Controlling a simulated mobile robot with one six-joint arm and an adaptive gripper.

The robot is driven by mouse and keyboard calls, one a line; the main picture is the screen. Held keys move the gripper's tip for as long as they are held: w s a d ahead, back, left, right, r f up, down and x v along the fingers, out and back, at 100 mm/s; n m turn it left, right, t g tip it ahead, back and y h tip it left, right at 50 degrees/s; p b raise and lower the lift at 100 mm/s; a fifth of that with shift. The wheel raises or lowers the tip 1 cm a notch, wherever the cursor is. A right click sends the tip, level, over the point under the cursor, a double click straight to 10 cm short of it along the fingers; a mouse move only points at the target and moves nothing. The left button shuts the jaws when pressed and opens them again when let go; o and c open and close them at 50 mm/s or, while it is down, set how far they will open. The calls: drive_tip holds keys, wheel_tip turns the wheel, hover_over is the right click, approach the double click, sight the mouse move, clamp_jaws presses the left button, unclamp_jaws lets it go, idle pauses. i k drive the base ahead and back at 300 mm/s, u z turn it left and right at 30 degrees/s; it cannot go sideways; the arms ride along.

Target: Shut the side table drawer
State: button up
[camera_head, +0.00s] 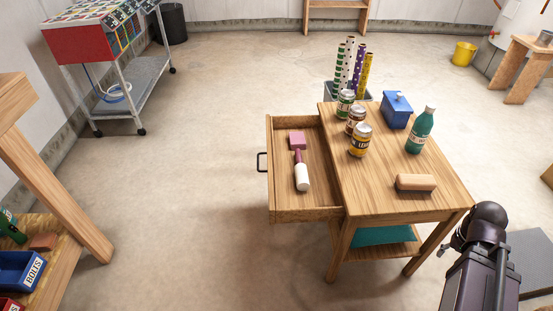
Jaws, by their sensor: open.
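The side table (390,188) is light wood and stands right of the middle. Its drawer (270,180) is pulled out far to the left, with its dark handle (261,162) on the left front. A mallet with a pink head and white grip (302,177) lies inside the drawer. My dark arm rises at the lower right, beside the table's near right corner. Its gripper cannot be made out in this view, and nothing is seen touching the drawer.
Several cans (360,140), a green bottle (420,130), a blue box (397,110) and a brush (416,183) stand or lie on the tabletop. A bin of patterned rolls (352,75) is behind. A workbench (60,215) is at left. The floor left of the drawer is clear.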

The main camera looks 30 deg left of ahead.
sight(323, 202)
drive_tip(key=z, duration=0.25)
drive_tip(key=k, duration=0.75)
drive_tip(key=u, duration=1.5)
drive_tip(key=i, duration=1)
